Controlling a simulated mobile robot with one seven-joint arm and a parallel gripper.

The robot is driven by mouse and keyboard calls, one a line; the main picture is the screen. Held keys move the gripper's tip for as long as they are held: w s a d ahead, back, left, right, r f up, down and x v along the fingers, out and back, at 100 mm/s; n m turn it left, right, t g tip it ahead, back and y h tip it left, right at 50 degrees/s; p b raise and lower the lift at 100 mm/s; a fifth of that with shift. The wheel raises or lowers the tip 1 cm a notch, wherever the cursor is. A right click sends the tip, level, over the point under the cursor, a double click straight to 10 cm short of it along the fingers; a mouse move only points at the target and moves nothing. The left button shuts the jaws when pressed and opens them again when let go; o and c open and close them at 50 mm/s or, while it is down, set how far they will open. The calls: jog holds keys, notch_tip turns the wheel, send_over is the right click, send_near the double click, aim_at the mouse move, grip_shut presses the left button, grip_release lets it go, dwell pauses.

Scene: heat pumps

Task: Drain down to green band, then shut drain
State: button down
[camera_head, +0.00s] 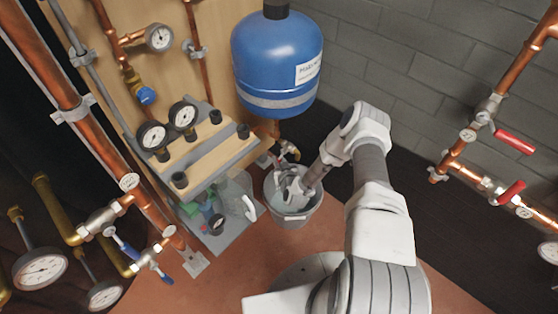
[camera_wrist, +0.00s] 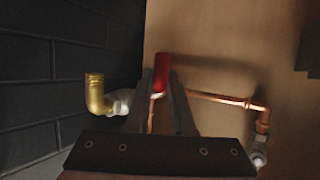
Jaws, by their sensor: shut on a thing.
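My gripper (camera_wrist: 161,88) is shut on a red valve handle (camera_wrist: 162,66), with its two dark fingers on either side of it. A brass elbow (camera_wrist: 95,95) is to the left of the handle and a copper pipe (camera_wrist: 215,97) runs to its right. In the head view, my gripper (camera_head: 286,184) shows over a grey bucket (camera_head: 292,222), below the blue vessel (camera_head: 275,55). Two round gauges (camera_head: 152,136) (camera_head: 183,116) are on the left. Their needles and any green band are too small to read. Any water flow is not visible.
A wooden shelf (camera_head: 205,155) stands left of the bucket, with a clear jug (camera_head: 238,200) below it. Copper pipes with red-handled valves (camera_head: 515,142) are on the right wall. More pipes and gauges (camera_head: 40,267) crowd the lower left.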

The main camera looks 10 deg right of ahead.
jog(key=shift+r, duration=0.15)
jog(key=shift+g+p, duration=0.3)
jog(key=shift+p, duration=0.25)
jog(key=shift+s+d+r+n+g+h+p, duration=0.15)
jog(key=shift+n+g+h+p, duration=0.1)
jog(key=shift+g+p, duration=0.2)
jog(key=shift+s+a+r+n+g+h+p, duration=0.15)
jog(key=shift+n+g+p, duration=0.15)
jog(key=shift+p, duration=0.25)
jog(key=shift+s+d+n+g+h+p, duration=0.25)
jog(key=shift+n+g+h+p, duration=0.2)
jog(key=shift+g, duration=0.55)
jog(key=shift+s+d+n+g+h+p, duration=0.25)
jog(key=shift+g+h, duration=0.3)
jog(key=shift+g, duration=0.4)
jog(key=shift+f, duration=0.1)
jog(key=c, duration=0.8)
grip_release()
jog(key=p+v, duration=0.6)
jog(key=v, duration=1.1)
jog(key=shift+r, duration=0.2)
